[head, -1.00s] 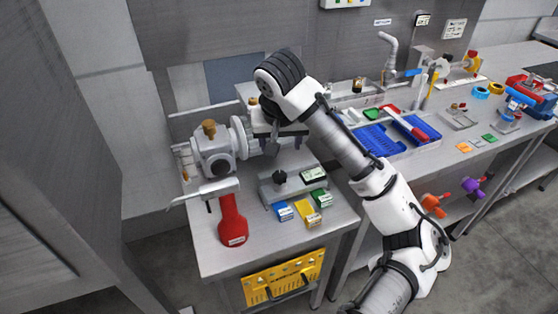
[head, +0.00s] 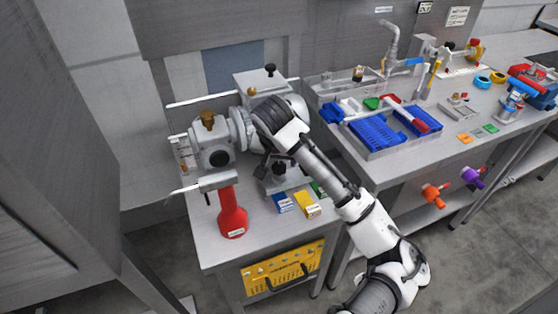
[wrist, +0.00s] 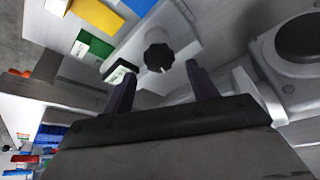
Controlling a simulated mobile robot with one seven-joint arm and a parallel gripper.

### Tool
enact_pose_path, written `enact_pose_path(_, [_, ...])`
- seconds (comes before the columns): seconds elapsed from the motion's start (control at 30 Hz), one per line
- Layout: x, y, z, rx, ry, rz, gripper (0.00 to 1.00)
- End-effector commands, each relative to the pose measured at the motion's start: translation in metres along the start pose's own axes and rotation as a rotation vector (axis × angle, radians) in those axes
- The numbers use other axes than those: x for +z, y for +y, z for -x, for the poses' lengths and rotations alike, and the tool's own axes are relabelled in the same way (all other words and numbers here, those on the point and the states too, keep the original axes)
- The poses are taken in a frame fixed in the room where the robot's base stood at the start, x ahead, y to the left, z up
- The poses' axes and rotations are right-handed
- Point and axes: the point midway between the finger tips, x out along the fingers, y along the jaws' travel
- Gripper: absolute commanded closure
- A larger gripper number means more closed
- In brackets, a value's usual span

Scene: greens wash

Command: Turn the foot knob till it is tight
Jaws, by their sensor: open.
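The foot knob (wrist: 158,57) is a black, lobed knob on a pale metal foot plate (wrist: 185,35) in the wrist view. My gripper (wrist: 158,78) is open, with one dark finger at each lower side of the knob in that picture. The fingertips look short of the knob, and nothing is between them. In the head view my wrist is over the grey machine (head: 213,153) and its foot, and it hides much of the foot. I cannot tell there how near the fingers are to the knob.
Blue (head: 282,201) and yellow (head: 307,205) blocks lie in front of the foot; a green one is partly hidden. A tray with blue racks (head: 375,133) is to the right.

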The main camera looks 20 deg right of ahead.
Motion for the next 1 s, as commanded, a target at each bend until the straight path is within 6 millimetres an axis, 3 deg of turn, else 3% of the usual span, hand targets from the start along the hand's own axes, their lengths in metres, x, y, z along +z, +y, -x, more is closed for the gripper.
enact_pose_path(0.2, [-0.001,0.000,-0.021,0.000,0.000,-0.001,0.42])
enact_pose_path(0.53, [0.000,0.000,-0.025,-0.001,0.001,0.000,0.42])
enact_pose_path(0.87, [0.000,0.000,-0.024,-0.001,0.001,0.000,0.85])
enact_pose_path(1.0, [0.000,-0.001,-0.025,-0.007,0.000,0.012,0.86])
